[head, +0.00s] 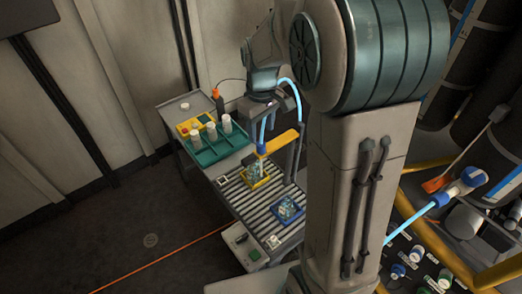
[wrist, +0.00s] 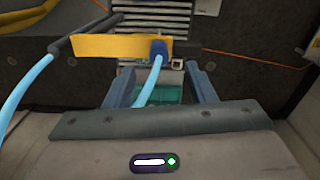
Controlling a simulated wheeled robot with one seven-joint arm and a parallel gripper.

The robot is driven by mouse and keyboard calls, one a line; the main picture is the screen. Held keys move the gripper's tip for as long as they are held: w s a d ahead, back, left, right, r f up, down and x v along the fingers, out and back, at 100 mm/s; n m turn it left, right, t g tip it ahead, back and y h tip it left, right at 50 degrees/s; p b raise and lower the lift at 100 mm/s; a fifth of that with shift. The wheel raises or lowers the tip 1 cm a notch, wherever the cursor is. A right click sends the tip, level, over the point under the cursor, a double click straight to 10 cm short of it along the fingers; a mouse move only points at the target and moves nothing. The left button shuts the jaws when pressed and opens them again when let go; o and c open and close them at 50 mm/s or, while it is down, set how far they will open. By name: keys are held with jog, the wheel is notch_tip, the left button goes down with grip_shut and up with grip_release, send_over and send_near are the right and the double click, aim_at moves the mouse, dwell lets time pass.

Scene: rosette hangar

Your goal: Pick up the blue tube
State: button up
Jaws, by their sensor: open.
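A light-blue tube (head: 296,96) arcs beside my arm in the head view. In the wrist view a light-blue length (wrist: 148,82) runs up to a dark blue end piece (wrist: 158,48) in front of a yellow bar (wrist: 115,47). Another light-blue length (wrist: 38,78) curves at the left. My gripper (head: 263,127) is above the roller conveyor. Its two blue-grey fingers (wrist: 155,78) stand apart in the wrist view, with the tube length showing between them. I see no grip on it; the depth between tube and fingers is hard to tell.
The roller conveyor (head: 237,194) carries a yellow tray (head: 247,184) and a blue tray (head: 289,216). A green bin (head: 213,153) with white bottles stands behind. Another light-blue hose (head: 412,222) is at the right, near yellow rails (head: 428,234). The floor at left is clear.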

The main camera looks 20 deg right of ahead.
aim_at(261, 143)
jog(key=shift+w+f+p, duration=0.1)
jog(key=shift+f+p, duration=0.3)
jog(key=shift+f, duration=2.5)
jog(key=c, duration=1)
